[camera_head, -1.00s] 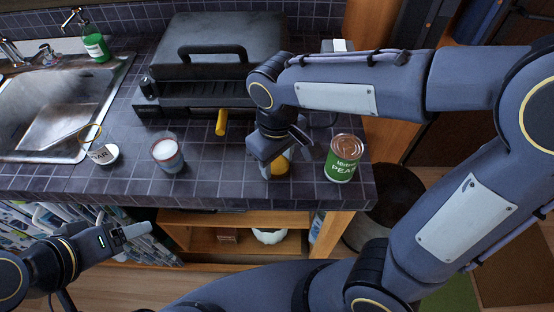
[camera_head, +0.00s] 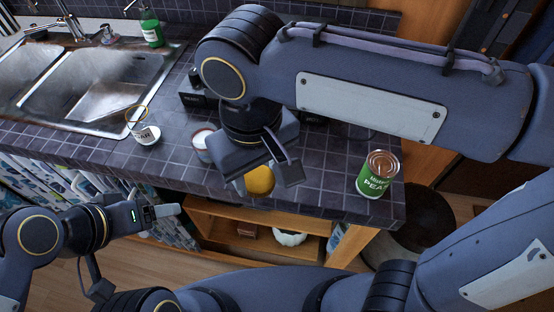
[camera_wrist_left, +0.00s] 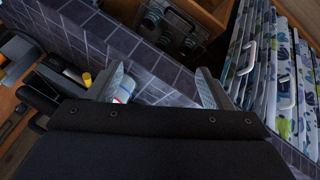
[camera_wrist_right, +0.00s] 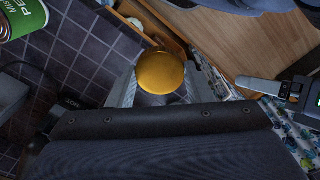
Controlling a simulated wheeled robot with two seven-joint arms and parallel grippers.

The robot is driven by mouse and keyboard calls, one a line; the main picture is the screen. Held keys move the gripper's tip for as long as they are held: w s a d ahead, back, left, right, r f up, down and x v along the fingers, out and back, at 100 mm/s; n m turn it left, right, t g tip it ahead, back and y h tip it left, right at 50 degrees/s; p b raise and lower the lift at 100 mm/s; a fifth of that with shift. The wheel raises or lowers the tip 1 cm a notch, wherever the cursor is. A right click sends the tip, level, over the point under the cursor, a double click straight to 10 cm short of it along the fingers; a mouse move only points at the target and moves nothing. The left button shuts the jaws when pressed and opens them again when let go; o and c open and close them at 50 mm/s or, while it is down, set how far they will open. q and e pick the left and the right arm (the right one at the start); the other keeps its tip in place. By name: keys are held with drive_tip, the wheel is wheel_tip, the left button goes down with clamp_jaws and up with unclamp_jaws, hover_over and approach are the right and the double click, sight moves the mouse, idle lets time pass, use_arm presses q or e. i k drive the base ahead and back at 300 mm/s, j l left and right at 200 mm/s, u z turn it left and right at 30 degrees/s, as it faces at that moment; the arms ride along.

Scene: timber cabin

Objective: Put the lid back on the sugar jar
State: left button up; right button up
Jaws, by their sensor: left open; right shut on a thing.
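The sugar jar (camera_head: 146,135) stands open on the tiled counter near the sink. It is clear glass with a gold rim, white sugar low inside and a label partly reading "AR". My right gripper (camera_head: 262,172) is shut on the round orange-yellow lid (camera_head: 260,181), to the right of the jar. The lid also shows between the fingers in the right wrist view (camera_wrist_right: 160,71). It is off the jar, near the counter's front edge. My left gripper (camera_head: 152,207) is open and empty in front of the counter, below the jar.
A blue and white cup (camera_head: 201,150) stands between the jar and my right gripper. A green can (camera_head: 375,178) stands at the counter's right end. The sink (camera_head: 85,85) lies behind the jar. My right arm hides most of the black grill.

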sight(141, 121)
drive_tip(key=j, duration=1.25)
drive_tip(key=u, duration=0.05)
